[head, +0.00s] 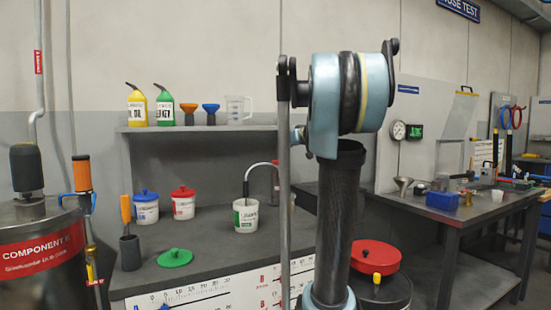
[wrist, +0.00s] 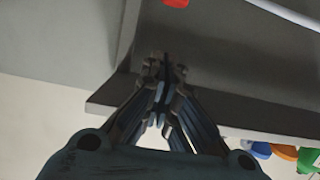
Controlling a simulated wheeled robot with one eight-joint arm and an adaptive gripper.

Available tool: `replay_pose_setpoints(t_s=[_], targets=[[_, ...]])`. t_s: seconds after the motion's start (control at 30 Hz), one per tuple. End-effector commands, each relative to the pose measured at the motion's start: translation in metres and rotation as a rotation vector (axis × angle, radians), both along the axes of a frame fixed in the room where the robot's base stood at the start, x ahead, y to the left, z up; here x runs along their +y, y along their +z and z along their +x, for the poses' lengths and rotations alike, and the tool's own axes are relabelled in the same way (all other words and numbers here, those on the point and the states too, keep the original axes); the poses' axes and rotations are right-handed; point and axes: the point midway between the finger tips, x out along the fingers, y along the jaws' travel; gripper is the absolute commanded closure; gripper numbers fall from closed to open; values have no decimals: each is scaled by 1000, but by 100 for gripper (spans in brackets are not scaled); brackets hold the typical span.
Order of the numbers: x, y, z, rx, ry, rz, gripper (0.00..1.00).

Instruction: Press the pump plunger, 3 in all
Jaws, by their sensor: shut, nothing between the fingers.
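A thin curved spout (head: 258,166) arches down into a white labelled cup (head: 246,215) on the grey bench in the head view. Its other end runs behind my arm, so the pump body and plunger there cannot be made out. My gripper (wrist: 163,70) shows in the wrist view with its fingers together and nothing between them. It is hidden in the head view. A pale curved strip (wrist: 285,12) crosses the wrist view's upper right corner; I cannot tell what it belongs to. No contact with a plunger is visible.
The bench (head: 215,250) bears a blue-lidded tub (head: 146,210), a red-lidded tub (head: 183,206) and a green lid (head: 175,258). Bottles and funnels stand on the shelf (head: 200,129) behind. A labelled drum (head: 45,250) is at left. A second table (head: 450,211) is at right.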

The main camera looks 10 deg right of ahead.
Motion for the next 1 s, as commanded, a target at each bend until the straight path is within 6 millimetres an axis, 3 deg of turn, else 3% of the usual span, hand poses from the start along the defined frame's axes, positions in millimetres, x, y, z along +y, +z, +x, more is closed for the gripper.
replay_pose_setpoints(t_s=[0.47,1.0], targets=[[12,-1,7,0,13,-1,100],[36,-19,76,0,15,0,100]])
